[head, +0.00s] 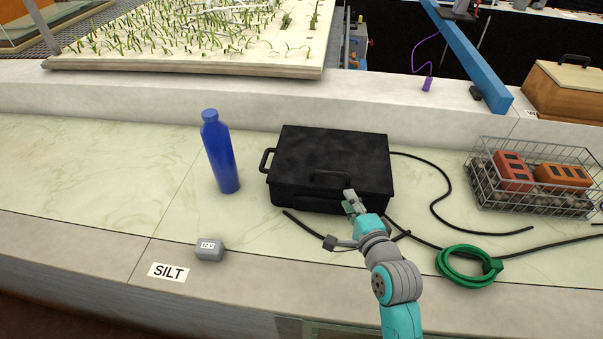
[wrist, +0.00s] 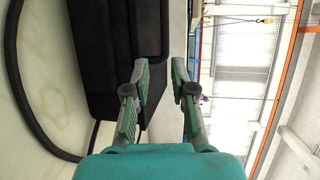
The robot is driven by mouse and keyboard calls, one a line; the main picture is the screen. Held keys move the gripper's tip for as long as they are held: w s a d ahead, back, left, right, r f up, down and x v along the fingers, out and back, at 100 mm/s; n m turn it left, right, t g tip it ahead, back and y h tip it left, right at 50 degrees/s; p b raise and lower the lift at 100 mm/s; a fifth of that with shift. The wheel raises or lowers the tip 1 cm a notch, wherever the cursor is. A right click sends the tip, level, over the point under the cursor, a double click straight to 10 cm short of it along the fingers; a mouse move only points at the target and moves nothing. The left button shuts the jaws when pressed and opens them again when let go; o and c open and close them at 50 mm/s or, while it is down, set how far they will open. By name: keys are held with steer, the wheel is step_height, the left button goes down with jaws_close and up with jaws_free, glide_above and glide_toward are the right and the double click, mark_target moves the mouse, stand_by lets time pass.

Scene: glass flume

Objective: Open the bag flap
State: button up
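The black bag (head: 330,150) lies flat and closed on the pale counter, with its flap on top. A black handle (head: 330,174) shows at its front edge and another at its left side. My gripper (head: 352,200) is at the bag's front right, close to the right end of the front handle. In the wrist view the fingers of my gripper (wrist: 160,68) are spread apart, with the dark side of the bag (wrist: 105,60) beyond and beside the left finger. I cannot tell whether a finger touches the bag.
A blue bottle (head: 220,152) stands left of the bag. A grey 12 V block (head: 209,250) sits in front left. Black cables (head: 445,190), a green coil (head: 468,266) and a wire basket (head: 530,182) with orange bricks lie right. The left counter is clear.

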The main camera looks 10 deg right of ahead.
mark_target(331, 174)
steer(key=w, duration=0.3)
steer(key=w+a+f, duration=0.1)
steer(key=w, duration=0.3)
steer(key=w+a, duration=0.1)
steer(key=w, duration=0.3)
steer(key=shift+w+f, duration=0.2)
steer(key=shift+w, duration=0.05)
jaws_close()
